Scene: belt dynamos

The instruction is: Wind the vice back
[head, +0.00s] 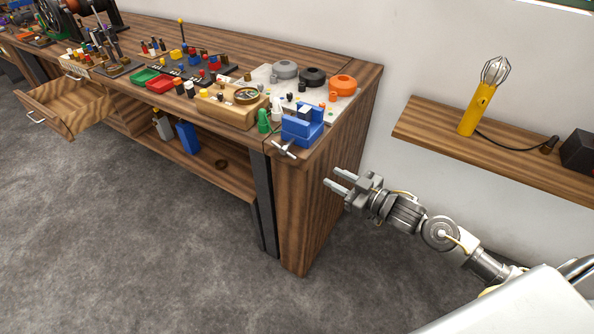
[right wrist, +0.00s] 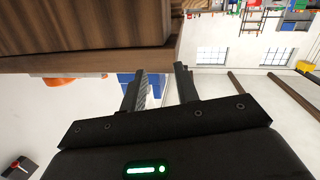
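The blue vice (head: 301,127) is fixed at the near right corner of the wooden workbench (head: 324,160). Its silvery handle bar (head: 284,150) sticks out at the front, below the blue body. My right gripper (head: 334,184) is to the right of the bench end, lower than the vice and apart from its handle. Its two fingers are spread with nothing between them. In the right wrist view the open fingers (right wrist: 160,88) point toward the bench end, and a bit of blue shows behind the left finger. My left gripper is in neither view.
A wooden shelf (head: 430,128) with a yellow caged lamp (head: 480,105) is on the wall at right. An open drawer (head: 60,105) juts out at left. Small parts, trays and round pots crowd the bench top. The floor in front is clear.

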